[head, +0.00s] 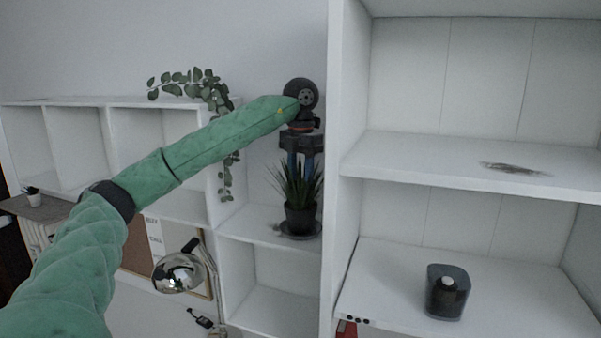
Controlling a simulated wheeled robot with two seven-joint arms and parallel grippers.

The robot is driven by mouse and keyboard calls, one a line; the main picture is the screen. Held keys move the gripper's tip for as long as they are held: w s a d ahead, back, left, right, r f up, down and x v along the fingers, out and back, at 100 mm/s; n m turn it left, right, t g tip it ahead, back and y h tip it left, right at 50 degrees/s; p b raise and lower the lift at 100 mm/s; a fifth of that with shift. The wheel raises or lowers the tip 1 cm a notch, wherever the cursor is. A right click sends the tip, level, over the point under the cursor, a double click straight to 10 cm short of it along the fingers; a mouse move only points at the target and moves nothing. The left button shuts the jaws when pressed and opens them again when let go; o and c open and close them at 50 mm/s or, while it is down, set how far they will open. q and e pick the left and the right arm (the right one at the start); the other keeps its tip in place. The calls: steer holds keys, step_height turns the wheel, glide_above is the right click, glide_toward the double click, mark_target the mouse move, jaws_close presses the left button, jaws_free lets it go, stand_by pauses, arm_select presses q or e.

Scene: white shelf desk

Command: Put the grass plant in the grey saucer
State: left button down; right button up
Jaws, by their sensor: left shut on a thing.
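The grass plant (300,218) has spiky green leaves in a dark pot. It stands upright at the small middle shelf, at the grey saucer (284,232). The saucer's rim shows around the bottom of the pot; I cannot tell whether the pot touches it. My left gripper (301,172) points down from above, with its fingers among the leaves, shut on the plant. The leaves hide the fingertips. My right gripper is not in view.
A tall white shelf wall (345,130) stands close to the right of the plant. A dark glass container (447,292) is on the lower right shelf. A trailing plant (205,90) hangs at the left, and a chrome lamp (179,272) is below my left arm.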

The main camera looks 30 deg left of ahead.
arm_select(q)
steer(key=shift+f, duration=0.3)
steer(key=c, duration=0.8)
jaws_free()
steer(key=shift+c, duration=0.2)
steer(key=shift+r, duration=0.1)
steer(key=shift+r, duration=0.25)
steer(key=shift+r+b, duration=0.75)
steer(key=shift+r, duration=2.25)
steer(key=shift+r+b, duration=0.5)
steer(key=shift+r, duration=2.25)
